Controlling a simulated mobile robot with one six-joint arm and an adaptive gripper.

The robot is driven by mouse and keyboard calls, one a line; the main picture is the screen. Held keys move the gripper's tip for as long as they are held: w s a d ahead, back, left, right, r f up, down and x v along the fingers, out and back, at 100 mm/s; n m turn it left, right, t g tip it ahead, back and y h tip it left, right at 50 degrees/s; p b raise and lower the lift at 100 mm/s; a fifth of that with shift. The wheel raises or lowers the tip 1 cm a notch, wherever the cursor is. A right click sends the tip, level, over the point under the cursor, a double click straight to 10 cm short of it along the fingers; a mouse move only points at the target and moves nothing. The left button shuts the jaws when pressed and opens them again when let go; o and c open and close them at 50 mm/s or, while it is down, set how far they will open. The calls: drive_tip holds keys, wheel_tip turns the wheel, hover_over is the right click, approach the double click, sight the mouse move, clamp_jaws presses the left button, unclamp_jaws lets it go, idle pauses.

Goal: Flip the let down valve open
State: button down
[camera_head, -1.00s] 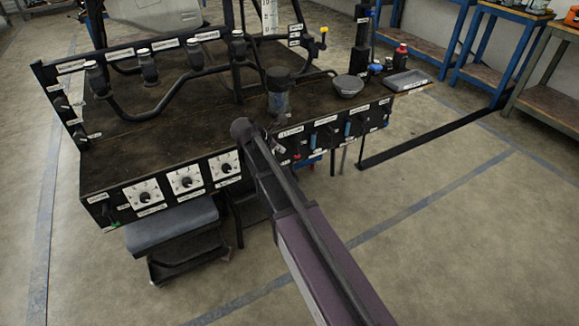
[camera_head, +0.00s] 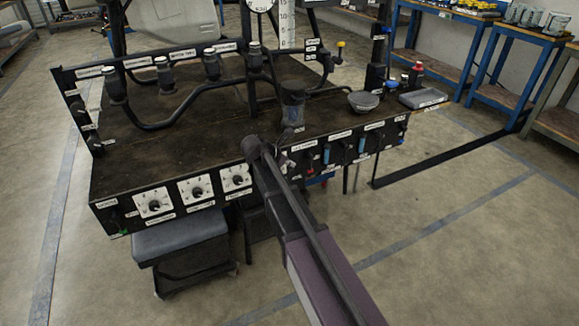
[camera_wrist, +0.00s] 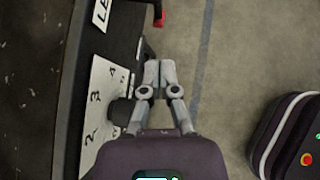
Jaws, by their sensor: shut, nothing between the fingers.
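A small red lever (camera_wrist: 159,16) shows at the top edge of the wrist view, beside a white label (camera_wrist: 103,14) whose visible letters read "LE". The red lever also shows in the head view on the bench's front panel (camera_head: 311,161), just right of my arm. I take it for the let down valve, but the full label is not readable. My gripper (camera_wrist: 160,66) is shut and empty, its fingertips pointing toward the lever with a gap between them. In the head view my gripper is mostly hidden behind my arm.
A dial plate (camera_wrist: 98,110) with a black knob (camera_wrist: 122,111) lies close left of my gripper. Blue levers (camera_head: 362,145) sit farther right on the panel. Floor before the panel's right side is clear.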

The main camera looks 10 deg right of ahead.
sight(308, 171)
drive_tip(key=b+x, duration=0.4)
drive_tip(key=x, duration=0.3)
drive_tip(key=shift+f+b, duration=0.15)
drive_tip(key=shift+b, duration=0.2)
drive_tip(key=shift+b+x, duration=0.55)
drive_tip(key=shift+x, duration=0.4)
drive_tip(key=shift+d, duration=0.1)
